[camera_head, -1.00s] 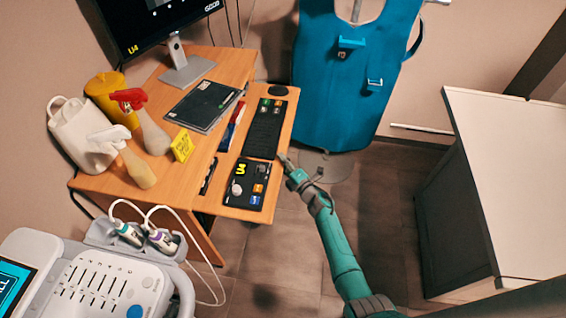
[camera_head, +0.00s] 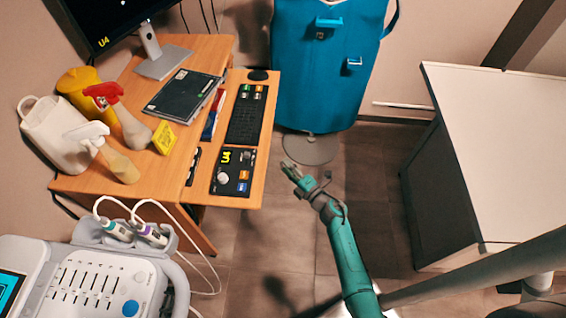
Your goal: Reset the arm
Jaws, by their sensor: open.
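My gripper (camera_head: 290,170) is at the end of my green arm, in the middle of the head view. Its fingers are small in the picture and stand apart, with nothing between them. It is over the floor, to the right of the wooden desk (camera_head: 225,201) and clear of its edge. My arm reaches up from the bottom of the picture and leans left.
The desk holds a monitor, a keyboard (camera_head: 246,115), a control panel (camera_head: 233,172) and spray bottles. A blue apron (camera_head: 320,75) hangs on a stand behind the gripper. A white-topped cabinet (camera_head: 500,150) stands right. An ultrasound console (camera_head: 90,280) is lower left.

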